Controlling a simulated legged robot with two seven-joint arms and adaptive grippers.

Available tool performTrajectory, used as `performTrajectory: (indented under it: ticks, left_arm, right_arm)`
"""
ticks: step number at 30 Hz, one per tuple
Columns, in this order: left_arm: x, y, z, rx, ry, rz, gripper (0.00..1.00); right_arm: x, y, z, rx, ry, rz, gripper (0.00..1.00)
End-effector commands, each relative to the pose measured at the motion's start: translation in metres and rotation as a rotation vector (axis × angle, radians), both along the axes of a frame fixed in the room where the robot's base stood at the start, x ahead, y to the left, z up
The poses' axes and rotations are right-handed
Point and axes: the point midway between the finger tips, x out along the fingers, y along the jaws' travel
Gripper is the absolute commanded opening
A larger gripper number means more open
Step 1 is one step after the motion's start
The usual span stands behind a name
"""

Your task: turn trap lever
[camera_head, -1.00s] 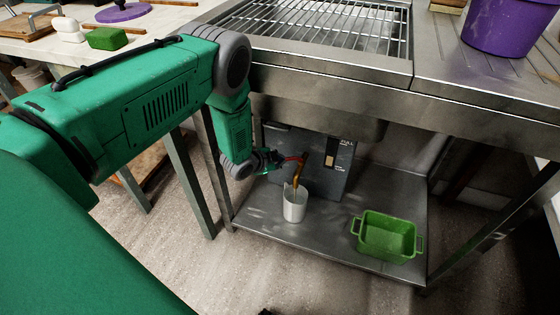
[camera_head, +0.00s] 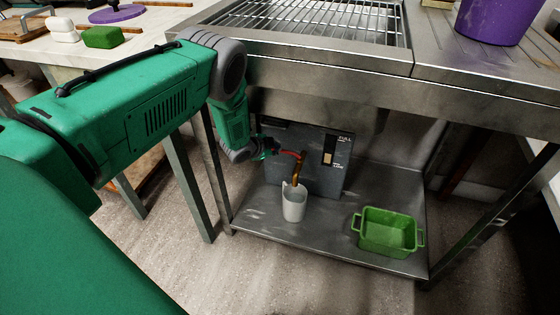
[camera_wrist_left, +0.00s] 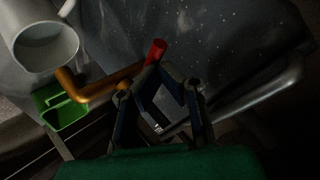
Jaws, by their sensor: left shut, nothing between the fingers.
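The trap is a dark grey box (camera_head: 335,178) marked "FULL", standing on the steel shelf under the sink. A brass-coloured pipe (camera_head: 297,172) comes from its front, with a red-ended lever (camera_head: 290,153) above it. In the left wrist view the red end (camera_wrist_left: 156,50) stands just beyond my fingertips, close to them; I cannot tell whether they touch. My left gripper (camera_head: 277,149) is beside the lever in front of the box. Its fingers (camera_wrist_left: 168,72) are shut with nothing between them. A white jug (camera_head: 294,204) stands below the pipe. My right gripper is not in view.
A green tub (camera_head: 388,236) stands on the shelf (camera_head: 330,240) to the right. A purple bucket (camera_head: 495,20) is on the drainer.

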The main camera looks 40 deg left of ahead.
Motion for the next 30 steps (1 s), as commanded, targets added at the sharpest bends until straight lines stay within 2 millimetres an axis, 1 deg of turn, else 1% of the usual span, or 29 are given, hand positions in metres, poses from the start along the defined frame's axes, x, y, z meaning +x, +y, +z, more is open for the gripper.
performTrajectory:
  ticks: [17, 30]
  left_arm:
    - [0.000, 0.002, 0.000, 0.003, 0.001, 0.004, 0.00]
    - [-0.006, -0.013, 0.001, 0.001, -0.001, 0.002, 0.00]
  right_arm:
    - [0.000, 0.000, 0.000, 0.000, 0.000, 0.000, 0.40]
    - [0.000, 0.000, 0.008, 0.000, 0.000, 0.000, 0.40]
